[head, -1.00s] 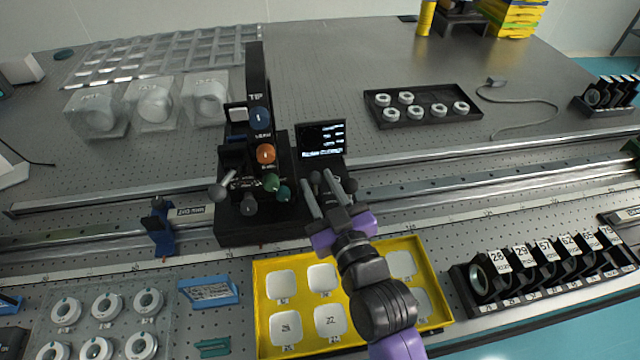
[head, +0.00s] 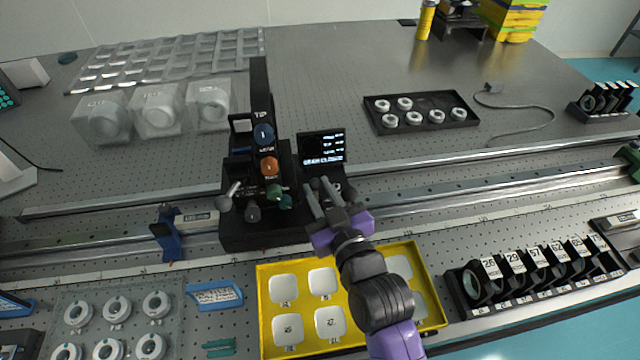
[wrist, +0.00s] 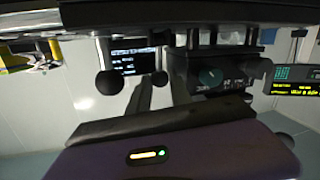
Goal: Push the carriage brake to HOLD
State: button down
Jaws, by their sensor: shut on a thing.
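The black carriage (head: 262,232) stands on the rail, with a tall post and blue, orange and green knobs. A grey ball-ended lever (head: 226,203) tilts at its left side. At its right side, below a small screen (head: 322,147), are dark ball-ended levers (head: 350,187). My gripper (head: 316,190) is at these right-hand levers, its fingers around one of them; the fingers partly hide it. Dark balls (wrist: 109,83) and the screen (wrist: 135,62) also show in the wrist view. I cannot read a brake or HOLD label.
A yellow tray (head: 262,310) with white pads lies under my arm. A black rack (head: 470,303) of numbered holders is at right. A blue clamp (head: 168,235) sits on the rail at left. Clear boxes (head: 160,110) and a black ring tray (head: 385,103) stand behind.

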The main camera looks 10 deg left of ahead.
jog(key=shift+w+a+r+g+h+p, duration=0.15)
jog(key=shift+w+r+g+h+p, duration=0.65)
jog(key=shift+p, duration=1.8)
jog(key=g+p, duration=0.1)
jog(key=f+g+p, duration=0.1)
jog(key=p, duration=0.1)
jog(key=shift+w+a+m, duration=0.1)
jog(key=shift+w+m, duration=0.15)
jog(key=shift+m, duration=0.05)
jog(key=shift+w+f+g+p, duration=0.15)
jog(key=shift+g+p, duration=0.15)
jog(key=shift+p, duration=0.2)
jog(key=shift+f, duration=0.1)
jog(key=c, duration=1.5)
grip_release()
jog(key=shift+o, duration=0.2)
